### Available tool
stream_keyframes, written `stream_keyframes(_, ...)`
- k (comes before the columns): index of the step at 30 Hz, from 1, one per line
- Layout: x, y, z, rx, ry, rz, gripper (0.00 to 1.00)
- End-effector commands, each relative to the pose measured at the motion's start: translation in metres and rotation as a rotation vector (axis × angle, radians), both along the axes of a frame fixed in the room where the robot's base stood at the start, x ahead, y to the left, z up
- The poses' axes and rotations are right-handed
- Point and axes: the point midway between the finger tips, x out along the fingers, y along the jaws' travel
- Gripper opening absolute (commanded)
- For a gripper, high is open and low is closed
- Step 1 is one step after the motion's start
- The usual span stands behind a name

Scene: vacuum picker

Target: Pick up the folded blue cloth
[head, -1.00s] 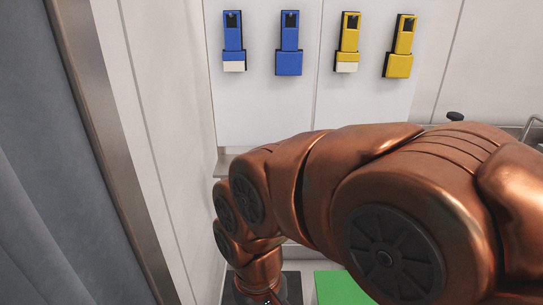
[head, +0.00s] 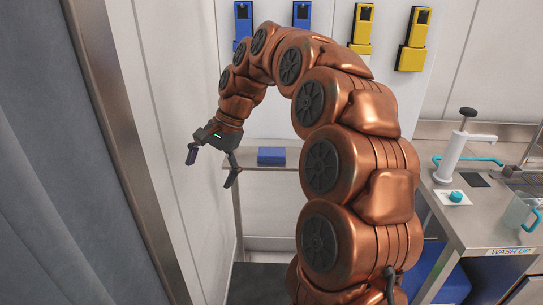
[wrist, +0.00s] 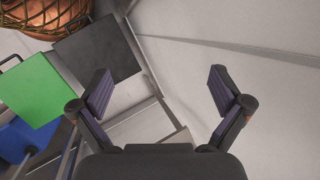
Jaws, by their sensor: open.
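The folded blue cloth (head: 271,157) lies flat on a narrow metal shelf (head: 262,170) against the back wall, in the head view. My gripper (head: 212,168) hangs to the left of the cloth, with its fingers spread wide and pointing down. It is apart from the cloth and holds nothing. In the wrist view my gripper (wrist: 161,88) shows two open fingers with empty space between them. I cannot make out the cloth in the wrist view.
Blue holders (head: 301,14) and yellow holders (head: 363,26) hang on the back wall. A steel counter with a white pump (head: 455,148) stands at right, a blue bin (head: 447,282) below it. A wall (head: 190,200) is close left of my gripper. A green panel (wrist: 30,88) shows in the wrist view.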

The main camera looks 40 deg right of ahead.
Motion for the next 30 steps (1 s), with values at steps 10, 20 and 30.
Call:
stream_keyframes(10, 0.084, -0.096, -0.005, 0.128, 0.059, -0.411, 1.0)
stream_keyframes(20, 0.124, -0.213, -0.03, 0.212, 0.117, -0.818, 1.0)
stream_keyframes(30, 0.125, -0.308, -0.058, 0.245, 0.159, -1.142, 1.0)
